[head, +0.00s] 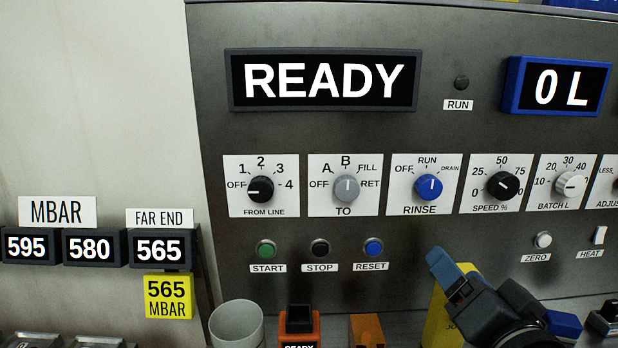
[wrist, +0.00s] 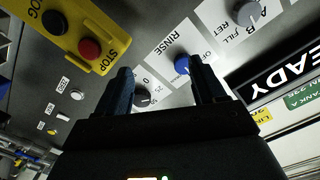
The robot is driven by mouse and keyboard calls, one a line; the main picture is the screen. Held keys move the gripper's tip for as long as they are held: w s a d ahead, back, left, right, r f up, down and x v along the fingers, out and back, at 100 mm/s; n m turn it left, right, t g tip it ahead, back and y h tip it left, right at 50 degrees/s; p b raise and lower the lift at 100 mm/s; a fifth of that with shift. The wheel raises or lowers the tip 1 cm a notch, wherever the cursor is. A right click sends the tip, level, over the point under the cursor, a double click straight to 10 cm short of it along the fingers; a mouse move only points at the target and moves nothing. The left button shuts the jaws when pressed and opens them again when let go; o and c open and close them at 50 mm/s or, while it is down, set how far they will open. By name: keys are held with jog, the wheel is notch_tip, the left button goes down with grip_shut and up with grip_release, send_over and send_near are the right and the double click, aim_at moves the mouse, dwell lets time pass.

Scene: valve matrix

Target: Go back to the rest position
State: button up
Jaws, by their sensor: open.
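My gripper (head: 474,282) is at the lower right of the head view, in front of the panel's lower part and below the SPEED and BATCH knobs. Its two dark blue fingers are apart with nothing between them. In the wrist view my gripper (wrist: 160,76) points at the tilted panel, with the SPEED knob (wrist: 142,95) and the blue RINSE knob (wrist: 183,64) beyond the fingers. In the head view the RINSE knob (head: 428,187) points to RUN, the TO knob (head: 346,188) to B and the FROM LINE knob (head: 260,189) to OFF. The display (head: 322,80) reads READY.
A yellow box (head: 437,322) stands partly behind my gripper; the wrist view shows a yellow JOG/STOP box (wrist: 75,32) with red and black buttons. A grey cup (head: 236,324) and orange-bodied items (head: 367,331) stand along the bottom. START, STOP and RESET buttons (head: 373,247) are unobstructed.

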jog(key=s+f+n, duration=0.1)
jog(key=s+f, duration=0.3)
jog(key=s, duration=0.2)
jog(key=s+f+n+g, duration=0.1)
jog(key=s+f, duration=0.4)
jog(key=s, duration=0.2)
jog(key=s+f+n, duration=0.1)
jog(key=s+f, duration=0.3)
jog(key=s, duration=0.2)
jog(key=shift+s+a+f+g, duration=0.15)
jog(key=shift+s+a+g, duration=0.05)
jog(key=shift+a+g, duration=0.15)
jog(key=s+d+n+g, duration=0.1)
jog(key=s+n, duration=0.3)
jog(key=s, duration=1.4)
jog(key=shift+s, duration=0.1)
